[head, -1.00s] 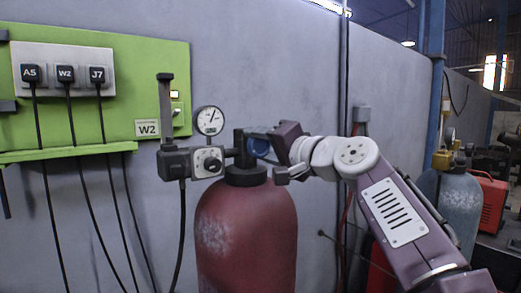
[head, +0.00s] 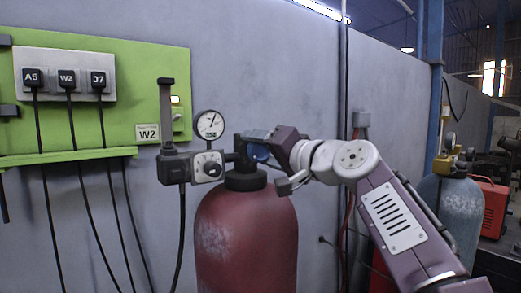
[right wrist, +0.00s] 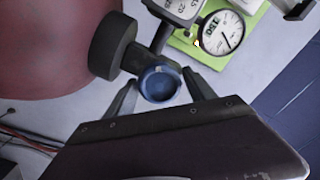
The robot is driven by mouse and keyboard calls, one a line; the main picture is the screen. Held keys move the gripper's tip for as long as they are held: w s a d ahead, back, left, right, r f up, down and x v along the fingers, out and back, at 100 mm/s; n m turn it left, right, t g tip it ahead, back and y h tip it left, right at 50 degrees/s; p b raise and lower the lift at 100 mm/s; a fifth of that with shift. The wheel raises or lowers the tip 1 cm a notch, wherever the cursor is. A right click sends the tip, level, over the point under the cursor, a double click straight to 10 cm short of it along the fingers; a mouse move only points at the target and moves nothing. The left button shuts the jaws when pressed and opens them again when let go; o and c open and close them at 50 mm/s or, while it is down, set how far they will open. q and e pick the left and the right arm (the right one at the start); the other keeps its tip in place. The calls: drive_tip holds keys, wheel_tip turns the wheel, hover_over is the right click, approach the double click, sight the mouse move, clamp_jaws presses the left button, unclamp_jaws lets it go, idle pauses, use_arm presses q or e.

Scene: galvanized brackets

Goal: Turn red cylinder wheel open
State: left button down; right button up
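The red cylinder (head: 245,235) stands upright in the middle of the head view, with a dark valve and collar on top. Its blue wheel (head: 261,152) sits at the right of the valve and is partly hidden by my right gripper (head: 268,150). In the right wrist view the round blue wheel (right wrist: 160,83) lies between the two fingers of my right gripper (right wrist: 161,84). The fingertips are close against opposite sides of it and look shut on it. My left gripper is not in view.
A regulator (head: 207,166) and a round gauge (head: 209,125) sit left of the valve. A green panel (head: 120,70) with cables hangs on the wall at the left. A grey-blue cylinder (head: 452,205) and a red box (head: 490,205) stand at the right.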

drive_tip(key=b+v, duration=0.3)
drive_tip(key=v, duration=0.6)
drive_tip(key=shift+b, duration=0.4)
